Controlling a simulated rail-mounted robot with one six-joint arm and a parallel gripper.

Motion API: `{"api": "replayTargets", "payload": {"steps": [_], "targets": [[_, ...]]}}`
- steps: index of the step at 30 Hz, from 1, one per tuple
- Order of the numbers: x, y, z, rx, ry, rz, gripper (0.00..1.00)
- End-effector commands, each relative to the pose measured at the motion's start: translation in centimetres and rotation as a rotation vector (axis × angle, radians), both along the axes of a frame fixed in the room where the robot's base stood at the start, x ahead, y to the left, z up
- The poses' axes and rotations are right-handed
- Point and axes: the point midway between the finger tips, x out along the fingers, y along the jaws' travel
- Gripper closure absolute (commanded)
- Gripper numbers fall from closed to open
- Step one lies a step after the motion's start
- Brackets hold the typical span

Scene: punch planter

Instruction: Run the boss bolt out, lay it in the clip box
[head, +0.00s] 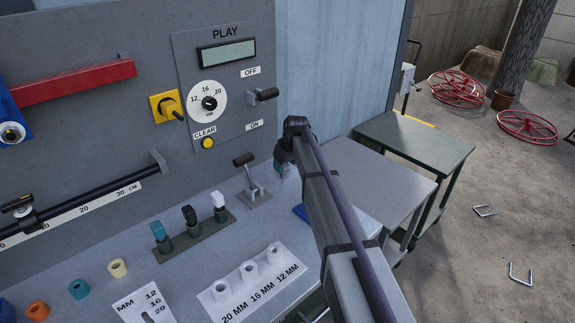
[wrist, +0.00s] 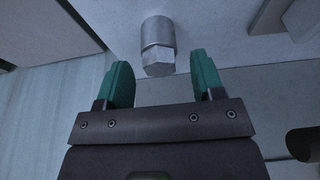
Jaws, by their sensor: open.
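In the wrist view a grey boss bolt (wrist: 158,60) with a hex head sticks out of a round metal boss (wrist: 157,32) on a pale grey surface. My gripper (wrist: 163,85) is open, with its two green fingertips apart. The bolt head lies ahead of the gap between the fingers, and nothing is held. In the head view my gripper (head: 283,165) is at the panel's right end, mostly hidden behind my arm. The bolt does not show there. I cannot make out the clip box for certain; a blue edge (head: 301,212) shows beside my arm.
A lever (head: 253,185) stands on the bench left of my gripper. A row of three tool holders (head: 193,235) and a white size block (head: 250,285) are nearer. The panel has a dial (head: 208,103) and a switch handle (head: 263,95). A green table (head: 420,140) stands right.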

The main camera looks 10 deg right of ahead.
Motion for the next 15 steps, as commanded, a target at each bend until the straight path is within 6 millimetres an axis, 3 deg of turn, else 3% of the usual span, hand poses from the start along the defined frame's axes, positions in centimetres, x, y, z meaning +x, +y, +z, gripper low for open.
{"api": "replayTargets", "payload": {"steps": [5,15], "targets": [[-0.02,0.01,0.20,0.000,0.000,0.000,0.38],[-0.02,0.01,0.18,0.000,0.000,0.000,0.71]]}}
